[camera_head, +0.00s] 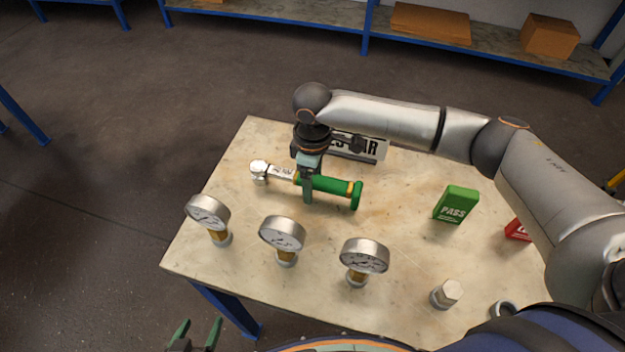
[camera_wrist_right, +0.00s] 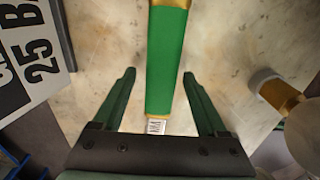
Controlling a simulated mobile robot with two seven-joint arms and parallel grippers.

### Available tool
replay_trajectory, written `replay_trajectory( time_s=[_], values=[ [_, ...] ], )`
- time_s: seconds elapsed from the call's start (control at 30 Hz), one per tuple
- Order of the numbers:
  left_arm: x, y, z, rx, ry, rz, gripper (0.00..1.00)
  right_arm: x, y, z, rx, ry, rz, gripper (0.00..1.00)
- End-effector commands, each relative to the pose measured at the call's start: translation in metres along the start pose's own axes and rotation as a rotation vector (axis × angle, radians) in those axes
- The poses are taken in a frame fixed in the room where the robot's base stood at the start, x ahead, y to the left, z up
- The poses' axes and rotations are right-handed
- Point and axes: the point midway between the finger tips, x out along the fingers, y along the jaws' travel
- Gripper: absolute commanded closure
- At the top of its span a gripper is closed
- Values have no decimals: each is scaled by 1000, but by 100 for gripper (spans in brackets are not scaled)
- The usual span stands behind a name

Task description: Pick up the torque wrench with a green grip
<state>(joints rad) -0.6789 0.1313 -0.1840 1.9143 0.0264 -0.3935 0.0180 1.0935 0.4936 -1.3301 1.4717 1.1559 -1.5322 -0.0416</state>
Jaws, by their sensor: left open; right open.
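The torque wrench (camera_head: 330,184) lies on the table, its green grip to the right and its silver ratchet head to the left. My right gripper (camera_head: 308,192) is above it, pointing down, near the left end of the green grip. In the right wrist view the green grip (camera_wrist_right: 166,62) runs between the two open fingers (camera_wrist_right: 162,95), with a gap on each side. Part of the wrench's shaft is hidden by my gripper. My left gripper (camera_head: 196,335) is open and empty at the bottom edge of the head view, off the table.
Three pressure gauges (camera_head: 283,234) stand along the table's front. A sign plate (camera_head: 372,148) stands behind the wrench; it also shows in the wrist view (camera_wrist_right: 32,55). A green PASS block (camera_head: 456,204), a red block (camera_head: 517,230) and a hex fitting (camera_head: 446,293) are to the right.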

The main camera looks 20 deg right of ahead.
Motion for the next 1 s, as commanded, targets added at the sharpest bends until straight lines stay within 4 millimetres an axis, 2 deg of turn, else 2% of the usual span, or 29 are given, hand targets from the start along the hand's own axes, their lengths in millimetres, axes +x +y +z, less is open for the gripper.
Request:
replay_trajectory(
  time_s=[0.1, 0.33, 0.9, 1.0],
  values=[
    [0, 0, 0, 0, 1, 0, 25, 8, -1, 0, -1, -1, 0, 25],
    [0, 0, 0, 0, 1, 0, 25, 8, 0, 0, -1, 0, 0, 27],
    [0, 0, 0, 0, 0, 0, 25, 7, 0, 0, -1, 1, 0, 91],
    [0, 0, 0, 0, 0, 0, 25, 7, 0, 0, -1, 1, 0, 100]
  ],
)
